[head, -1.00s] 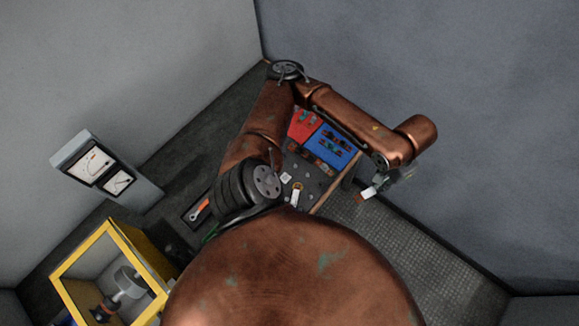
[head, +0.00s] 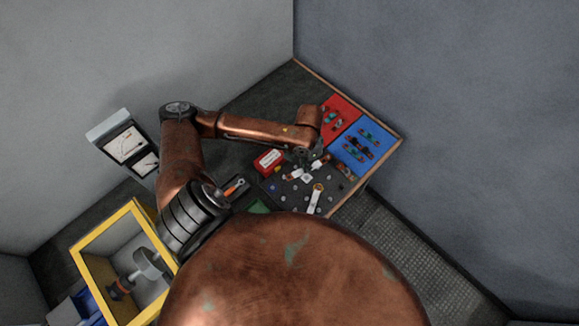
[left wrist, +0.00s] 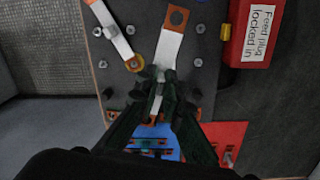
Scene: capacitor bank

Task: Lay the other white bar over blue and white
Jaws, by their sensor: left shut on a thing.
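My left gripper (head: 308,157) is shut on a white bar with copper ends (left wrist: 167,50). The bar points away from the fingers over the dark stud board (left wrist: 182,72), one holed copper end foremost. I cannot tell whether it touches the board. Another white bar (head: 315,202) lies on the board; it also shows in the left wrist view (left wrist: 112,33), one end at a yellow ring (left wrist: 135,64). A white square piece (head: 306,177) sits on the board beside the held bar. A small blue spot (head: 273,187) shows at the board's left. My right gripper is out of view.
A red box labelled "Feed plug locked in" (left wrist: 258,30) stands beside the board. A red tray (head: 341,113) and a blue tray (head: 368,146) with small parts lie behind. A yellow-framed box (head: 137,207) and a meter panel (head: 128,141) are at left.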

